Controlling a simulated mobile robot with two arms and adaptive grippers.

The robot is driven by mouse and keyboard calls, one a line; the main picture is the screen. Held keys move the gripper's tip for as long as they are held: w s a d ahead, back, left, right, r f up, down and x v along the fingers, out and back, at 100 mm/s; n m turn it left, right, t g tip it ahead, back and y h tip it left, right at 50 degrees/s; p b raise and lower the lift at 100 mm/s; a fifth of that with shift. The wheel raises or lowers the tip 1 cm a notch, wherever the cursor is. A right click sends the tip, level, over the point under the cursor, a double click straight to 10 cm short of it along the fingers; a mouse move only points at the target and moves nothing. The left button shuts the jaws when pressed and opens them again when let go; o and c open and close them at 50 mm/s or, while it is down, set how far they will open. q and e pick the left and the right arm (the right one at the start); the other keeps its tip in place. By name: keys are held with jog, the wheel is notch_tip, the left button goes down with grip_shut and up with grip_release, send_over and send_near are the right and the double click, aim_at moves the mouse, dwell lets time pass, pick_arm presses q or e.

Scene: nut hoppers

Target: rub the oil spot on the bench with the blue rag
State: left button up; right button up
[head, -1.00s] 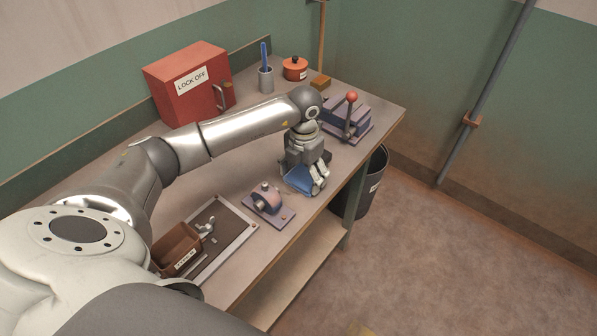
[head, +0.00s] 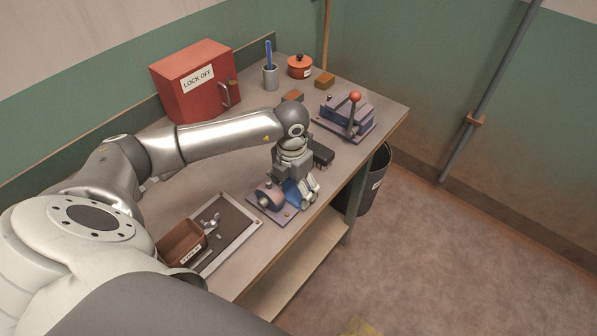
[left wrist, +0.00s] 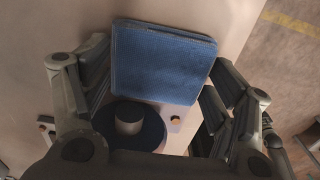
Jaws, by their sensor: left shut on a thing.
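My left gripper (head: 302,197) is shut on the blue rag (head: 290,190), low over the bench (head: 235,178) near its front edge. In the left wrist view the rag (left wrist: 163,62) is a folded, textured blue pad between the fingers. In the head view the gripper partly hides the rag. The gripper and rag are right beside the purple-based fixture (head: 268,197) and overlap it in the picture. I cannot tell whether the rag touches the fixture or the bench. I can make out no oil spot in either view. My right gripper is not in view.
A dark block (head: 321,153) lies behind the gripper, and a vise with a red-knobbed lever (head: 352,115) stands beyond. A tray (head: 246,238) with a brown bin (head: 181,243) is at the near left. A red lock-off box (head: 193,85) stands at the back. Bare bench lies mid-left.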

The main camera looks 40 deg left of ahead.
pick_arm(q)
jog(key=shift+s+f, duration=0.3)
jog(key=shift+s, duration=0.2)
jog(key=shift+w+r+b, duration=0.1)
jog(key=shift+w+b, duration=0.55)
jog(key=shift+b, duration=0.15)
jog(key=shift+w+r, duration=0.1)
jog(key=shift+w, duration=0.5)
jog(key=shift+w+d+r+b, duration=0.15)
jog(key=shift+w+b, duration=0.95)
jog(key=shift+w, duration=1.1)
jog(key=shift+r+p, duration=2)
jog(key=shift+r, duration=1.05)
jog(key=shift+r, duration=0.1)
